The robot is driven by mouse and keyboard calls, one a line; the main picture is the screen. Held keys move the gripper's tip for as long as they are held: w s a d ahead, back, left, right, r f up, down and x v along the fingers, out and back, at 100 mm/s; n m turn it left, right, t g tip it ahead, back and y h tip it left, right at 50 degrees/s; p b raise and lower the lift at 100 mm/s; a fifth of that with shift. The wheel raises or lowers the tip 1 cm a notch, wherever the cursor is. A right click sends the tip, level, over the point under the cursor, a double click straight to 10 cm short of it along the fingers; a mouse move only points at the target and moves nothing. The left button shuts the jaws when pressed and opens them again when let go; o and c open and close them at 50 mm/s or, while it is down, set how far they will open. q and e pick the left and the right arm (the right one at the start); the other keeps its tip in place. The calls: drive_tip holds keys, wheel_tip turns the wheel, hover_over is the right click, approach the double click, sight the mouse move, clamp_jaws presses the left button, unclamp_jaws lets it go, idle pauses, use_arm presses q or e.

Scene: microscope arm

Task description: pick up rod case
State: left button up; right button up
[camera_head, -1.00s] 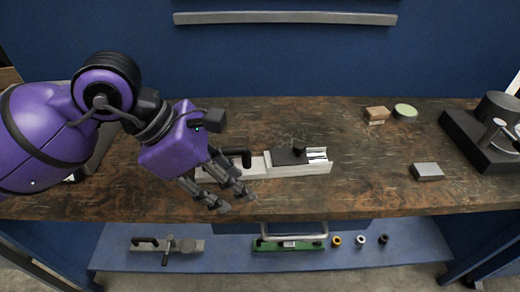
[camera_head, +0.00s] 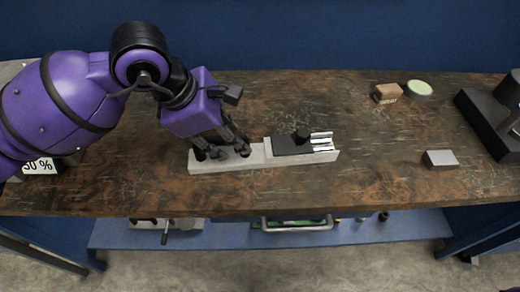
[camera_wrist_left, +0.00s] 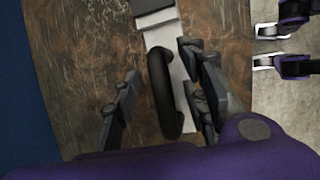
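A long pale grey case, apparently the rod case (camera_head: 225,164), lies lengthwise on the brown bench, with a black block (camera_head: 292,146) and bright metal rods at its right end. My left gripper (camera_head: 222,152) is over its left end, pointing down. In the left wrist view the open fingers (camera_wrist_left: 160,100) stand apart on either side of the case's black curved handle (camera_wrist_left: 162,90). The handle lies nearer the right finger, and I cannot tell whether they touch. In the head view the gripper hides the handle.
A small grey block (camera_head: 440,159), a brown block (camera_head: 387,93), a pale green round dish (camera_head: 419,88) and a dark machine (camera_head: 490,118) stand to the right. A blue shelf (camera_head: 400,228) below holds more items. The bench in front of the case is clear.

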use_arm(q)
drive_tip(key=shift+f, duration=0.1)
clamp_jaws()
drive_tip(key=shift+w+d, duration=0.1)
idle(0.4)
